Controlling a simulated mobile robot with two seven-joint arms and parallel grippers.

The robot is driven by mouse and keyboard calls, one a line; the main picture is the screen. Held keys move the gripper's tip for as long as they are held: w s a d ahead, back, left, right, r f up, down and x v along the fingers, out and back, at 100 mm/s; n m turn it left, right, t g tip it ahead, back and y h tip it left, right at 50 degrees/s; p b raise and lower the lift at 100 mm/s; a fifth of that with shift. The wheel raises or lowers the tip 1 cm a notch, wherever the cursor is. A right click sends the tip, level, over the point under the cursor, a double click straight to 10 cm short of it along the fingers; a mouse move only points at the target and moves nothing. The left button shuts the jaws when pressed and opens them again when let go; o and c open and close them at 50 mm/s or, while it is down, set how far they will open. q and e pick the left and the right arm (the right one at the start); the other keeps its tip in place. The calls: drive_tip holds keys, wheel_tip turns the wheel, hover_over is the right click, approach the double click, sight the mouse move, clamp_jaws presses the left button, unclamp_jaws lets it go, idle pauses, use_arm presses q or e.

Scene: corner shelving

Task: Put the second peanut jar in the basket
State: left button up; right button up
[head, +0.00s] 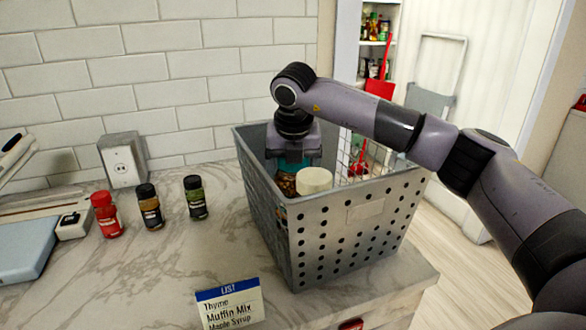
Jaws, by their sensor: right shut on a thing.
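The grey perforated basket (345,242) stands on the counter at its right corner. My right gripper (293,160) reaches down into the basket from above and is shut on a peanut jar (286,185) with a teal band and brown contents. The held jar is inside the basket walls; its lower part is hidden, so I cannot tell whether it touches the floor. A second jar with a cream-white lid (314,179) is in the basket just in front and to the right. My left gripper is not in view.
A red-capped bottle (107,215) and two spice jars, one brown (150,208) and one green (195,198), stand left of the basket. A list card (229,304) stands in front.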

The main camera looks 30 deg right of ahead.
drive_tip(key=o, duration=1.4)
drive_tip(key=shift+c, duration=0.2)
drive_tip(key=shift+r, duration=0.1)
drive_tip(key=v, duration=1.2)
